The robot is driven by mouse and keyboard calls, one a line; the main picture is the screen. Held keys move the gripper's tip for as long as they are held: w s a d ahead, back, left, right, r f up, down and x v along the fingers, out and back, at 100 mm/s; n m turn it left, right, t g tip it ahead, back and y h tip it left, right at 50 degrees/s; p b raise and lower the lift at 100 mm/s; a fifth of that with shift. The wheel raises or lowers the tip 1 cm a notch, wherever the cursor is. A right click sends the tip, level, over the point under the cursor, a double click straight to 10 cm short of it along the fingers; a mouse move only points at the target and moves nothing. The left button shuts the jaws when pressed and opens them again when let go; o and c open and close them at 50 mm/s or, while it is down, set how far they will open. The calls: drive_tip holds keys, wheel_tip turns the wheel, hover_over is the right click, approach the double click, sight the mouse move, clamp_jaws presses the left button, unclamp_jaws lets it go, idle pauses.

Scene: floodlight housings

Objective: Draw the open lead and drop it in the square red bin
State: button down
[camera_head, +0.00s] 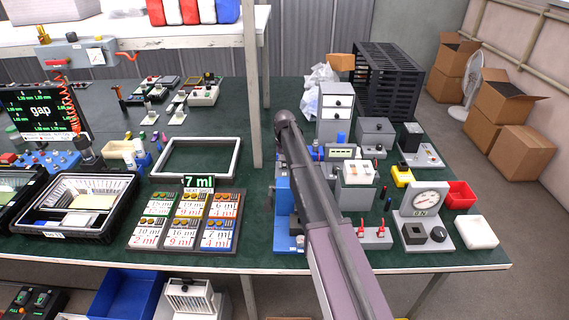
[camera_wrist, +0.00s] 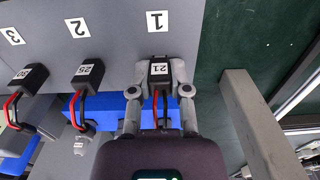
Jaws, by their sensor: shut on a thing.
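In the wrist view my gripper (camera_wrist: 160,88) is shut on a black plug marked 21 (camera_wrist: 159,71), one finger on each side. Red and black wires run from this plug towards the gripper's palm. The plug is at the grey panel (camera_wrist: 110,40), beside the label 1; I cannot tell whether it is seated. Two similar plugs, marked 25 (camera_wrist: 86,77) and 20 (camera_wrist: 34,78), sit in a row to the left. Which lead is open does not show. In the head view the square red bin (camera_head: 461,195) stands at the bench's right; my arm hides the gripper there.
A dial gauge stand (camera_head: 429,203) is to the bin's left. A grey post (camera_wrist: 255,120) stands right of my gripper in the wrist view. A black rack (camera_head: 388,80) stands behind.

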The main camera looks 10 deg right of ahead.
drive_tip(key=shift+r+p, duration=2.05)
drive_tip(key=shift+r, duration=0.05)
idle(1.8)
wheel_tip(320, 180, up, 20)
drive_tip(key=p, duration=2)
drive_tip(key=shift+r, duration=0.25)
